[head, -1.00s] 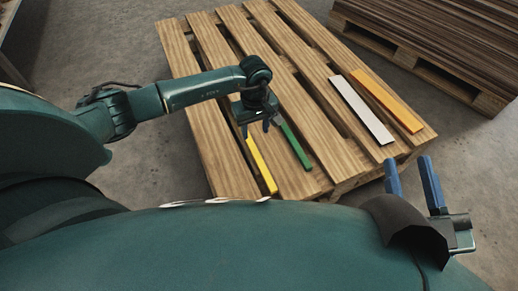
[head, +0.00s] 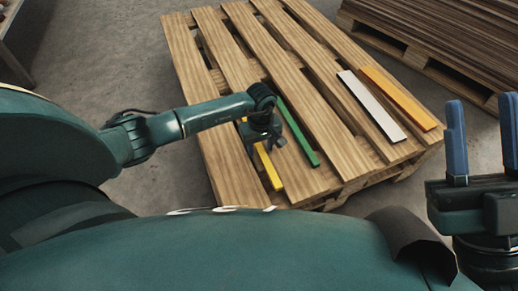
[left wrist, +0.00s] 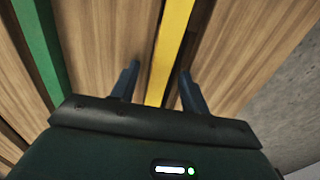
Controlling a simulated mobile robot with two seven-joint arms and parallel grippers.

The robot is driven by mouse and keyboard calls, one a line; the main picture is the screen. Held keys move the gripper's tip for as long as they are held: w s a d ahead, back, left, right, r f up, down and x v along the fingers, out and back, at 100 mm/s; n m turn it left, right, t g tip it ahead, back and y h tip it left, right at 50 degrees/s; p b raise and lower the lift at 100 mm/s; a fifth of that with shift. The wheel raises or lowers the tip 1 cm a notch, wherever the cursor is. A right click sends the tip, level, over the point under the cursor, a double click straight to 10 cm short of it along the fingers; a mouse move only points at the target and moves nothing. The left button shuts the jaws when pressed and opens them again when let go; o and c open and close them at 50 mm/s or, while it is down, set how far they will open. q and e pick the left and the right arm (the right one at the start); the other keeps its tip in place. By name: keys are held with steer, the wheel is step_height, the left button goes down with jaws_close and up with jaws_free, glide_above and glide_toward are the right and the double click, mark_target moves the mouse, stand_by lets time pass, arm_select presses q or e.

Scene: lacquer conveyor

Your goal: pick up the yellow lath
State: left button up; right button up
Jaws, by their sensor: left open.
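The yellow lath (head: 269,170) lies on the wooden pallet (head: 228,168), toward its near left part. Its middle is hidden behind my left gripper (head: 265,146) in the head view. In the left wrist view the yellow lath (left wrist: 172,45) runs between the two open fingers of my left gripper (left wrist: 158,74), with a gap on each side. The fingers hold nothing; their exact height over the lath is hard to tell. My right gripper (head: 482,115) is at the right edge of the head view, its blue fingers apart and empty.
A green lath (head: 298,133) lies just right of the yellow one, also seen in the left wrist view (left wrist: 40,40). A white lath (head: 371,106) and an orange lath (head: 399,98) lie further right. A stack of dark boards (head: 450,30) stands behind on another pallet.

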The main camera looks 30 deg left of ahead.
arm_select(q)
steer(key=shift+c, duration=0.5)
steer(key=shift+r, duration=0.1)
jaws_close()
